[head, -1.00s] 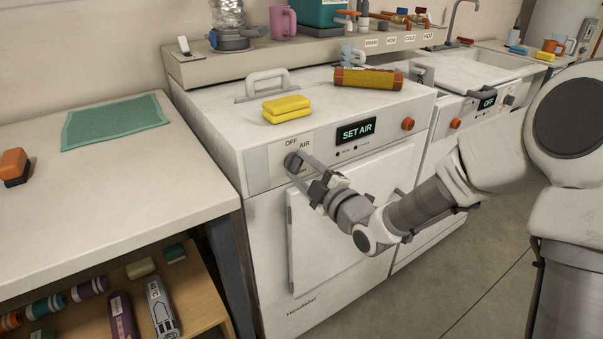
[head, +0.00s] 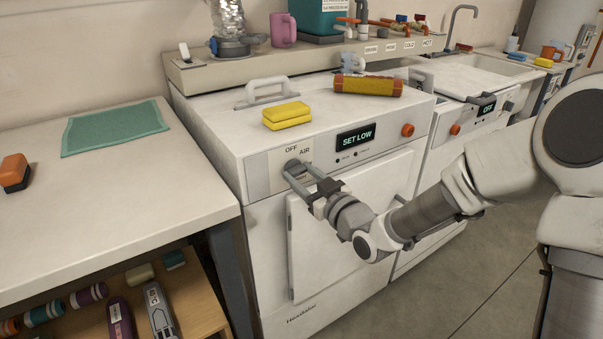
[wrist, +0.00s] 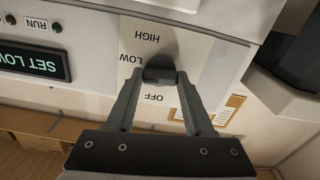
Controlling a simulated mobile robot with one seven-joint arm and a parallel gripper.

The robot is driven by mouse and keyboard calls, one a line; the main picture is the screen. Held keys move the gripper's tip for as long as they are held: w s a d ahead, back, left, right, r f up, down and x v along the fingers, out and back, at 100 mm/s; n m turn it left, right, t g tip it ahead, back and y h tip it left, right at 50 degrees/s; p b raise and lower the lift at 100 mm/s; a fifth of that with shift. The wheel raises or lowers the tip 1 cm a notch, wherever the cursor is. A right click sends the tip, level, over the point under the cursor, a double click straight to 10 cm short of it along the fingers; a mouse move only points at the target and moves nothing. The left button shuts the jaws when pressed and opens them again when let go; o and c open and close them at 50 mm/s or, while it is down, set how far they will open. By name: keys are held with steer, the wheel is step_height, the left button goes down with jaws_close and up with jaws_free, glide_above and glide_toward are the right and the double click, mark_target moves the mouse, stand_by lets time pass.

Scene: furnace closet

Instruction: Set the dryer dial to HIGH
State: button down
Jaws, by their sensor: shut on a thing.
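The dryer (head: 380,183) stands in the middle of the head view, with its dark grey round dial (head: 293,167) at the left of the front panel. My gripper (head: 295,171) is shut on the dial. The wrist view shows both fingers at the sides of the dial (wrist: 161,68), with HIGH, LOW and OFF printed around it, upside down. The dryer display (head: 356,137) reads SET LOW. In the head view OFF and AIR show above the dial; the other labels there are hidden by my gripper.
A red-orange button (head: 407,130) is at the panel's right. A yellow sponge (head: 287,116) and an orange-yellow roll (head: 368,86) lie on the dryer top. A white table (head: 110,200) is at the left. The washer (head: 455,140) with an OFF display is at the right.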

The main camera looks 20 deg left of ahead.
steer(key=m+p, duration=0.1)
steer(key=m, duration=0.2)
steer(key=shift+m, duration=0.4)
steer(key=m+p, duration=0.1)
steer(key=m, duration=0.2)
steer(key=shift+m+p, duration=0.3)
steer(key=shift+p, duration=0.1)
steer(key=m+p, duration=0.2)
steer(key=m, duration=0.3)
steer(key=shift+m, duration=0.3)
steer(key=shift+m+p, duration=0.3)
steer(key=shift+c, duration=1.4)
jaws_free()
